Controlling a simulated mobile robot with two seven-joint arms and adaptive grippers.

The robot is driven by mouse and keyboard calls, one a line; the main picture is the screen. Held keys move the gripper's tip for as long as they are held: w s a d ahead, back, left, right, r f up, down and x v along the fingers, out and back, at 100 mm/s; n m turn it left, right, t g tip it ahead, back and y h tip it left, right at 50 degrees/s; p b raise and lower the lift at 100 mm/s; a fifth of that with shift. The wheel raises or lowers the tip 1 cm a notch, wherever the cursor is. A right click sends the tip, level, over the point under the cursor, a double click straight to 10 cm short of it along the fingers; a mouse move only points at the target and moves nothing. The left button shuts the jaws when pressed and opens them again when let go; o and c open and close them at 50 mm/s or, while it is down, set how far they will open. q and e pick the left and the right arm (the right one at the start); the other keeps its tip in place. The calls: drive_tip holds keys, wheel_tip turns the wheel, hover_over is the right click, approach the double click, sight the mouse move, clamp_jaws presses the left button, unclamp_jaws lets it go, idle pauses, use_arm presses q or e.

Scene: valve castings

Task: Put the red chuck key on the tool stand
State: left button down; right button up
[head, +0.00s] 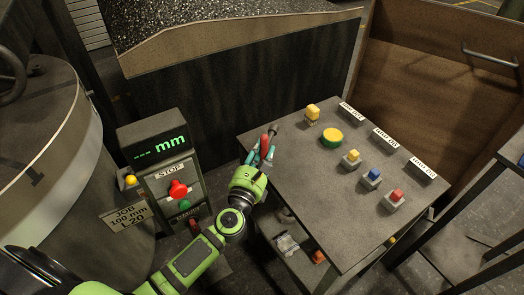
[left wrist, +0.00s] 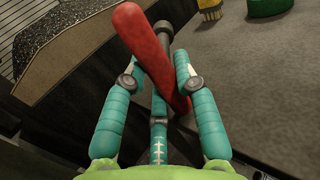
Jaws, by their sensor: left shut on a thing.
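The red chuck key (head: 264,145) is in my left gripper (head: 261,157), at the left edge of a dark-topped table (head: 300,190). In the left wrist view, the key's red bar (left wrist: 150,50) slants across between the teal fingers of the left gripper (left wrist: 165,85). Its grey shaft and thicker dark end (left wrist: 165,30) point away from the gripper. The fingers are closed around the key. I cannot tell which surface is the tool stand; no label in view names it. My right gripper is not in view.
On the table are a yellow block (head: 313,111), a round yellow piece (head: 332,137), and yellow (head: 351,157), blue (head: 373,176) and red (head: 396,197) pieces on grey bases. A control box (head: 165,165) with a red stop button stands left. The table's front left is clear.

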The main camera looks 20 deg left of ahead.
use_arm(q)
drive_tip(key=shift+f, duration=0.15)
idle(0.4)
drive_tip(key=c, duration=0.9)
unclamp_jaws()
drive_tip(key=shift+s+f, duration=0.1)
drive_tip(key=s, duration=1.1)
drive_tip(key=shift+s+d+f, duration=0.2)
drive_tip(key=shift+s+f, duration=0.15)
drive_tip(key=shift+s, duration=0.05)
